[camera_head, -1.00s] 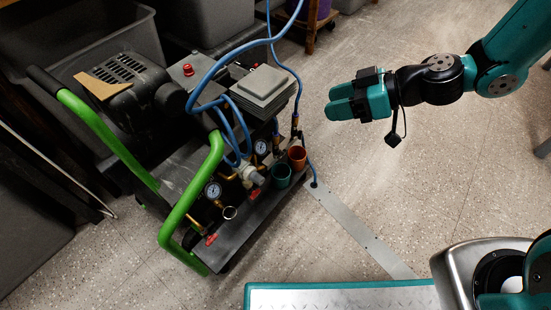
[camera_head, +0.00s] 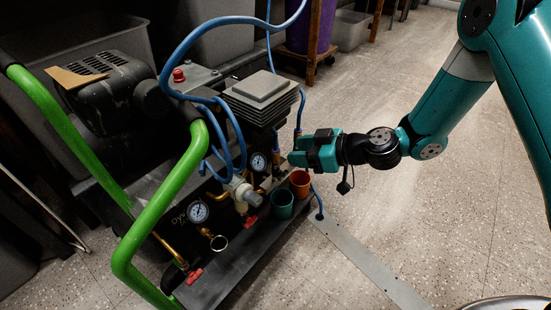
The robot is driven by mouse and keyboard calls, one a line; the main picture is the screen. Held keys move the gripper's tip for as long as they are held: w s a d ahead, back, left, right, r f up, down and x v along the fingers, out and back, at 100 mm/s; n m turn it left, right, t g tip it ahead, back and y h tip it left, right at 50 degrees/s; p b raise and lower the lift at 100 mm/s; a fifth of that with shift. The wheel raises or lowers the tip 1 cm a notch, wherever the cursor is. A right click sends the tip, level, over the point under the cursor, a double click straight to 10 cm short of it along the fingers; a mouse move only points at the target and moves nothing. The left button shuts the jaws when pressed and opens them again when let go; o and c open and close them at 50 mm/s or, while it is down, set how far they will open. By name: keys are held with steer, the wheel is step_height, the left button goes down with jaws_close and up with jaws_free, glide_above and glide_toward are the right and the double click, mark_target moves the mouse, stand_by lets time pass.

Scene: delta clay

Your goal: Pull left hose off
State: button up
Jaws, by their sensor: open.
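A thick blue hose (camera_head: 183,50) arcs over the compressor from the top edge and loops down in front of it, near the gauges. Where its end joins the compressor is hard to make out. A thinner blue hose (camera_head: 300,110) comes down on the right to a fitting beside my gripper. My gripper (camera_head: 292,158), teal, is open at the compressor's right end, just above the orange cup (camera_head: 300,183) and right of the nearer blue loops. I see nothing between the fingers, and their tips partly hide the fittings behind them.
The compressor has a green tube handle (camera_head: 165,200), a grey finned block (camera_head: 262,95), two gauges (camera_head: 198,212) and red valve levers (camera_head: 251,219). A green cup (camera_head: 282,203) stands on its front shelf. Open floor (camera_head: 400,215) lies to the right.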

mark_target(275, 149)
steer(key=b+x, duration=0.2)
steer(key=x, duration=0.5)
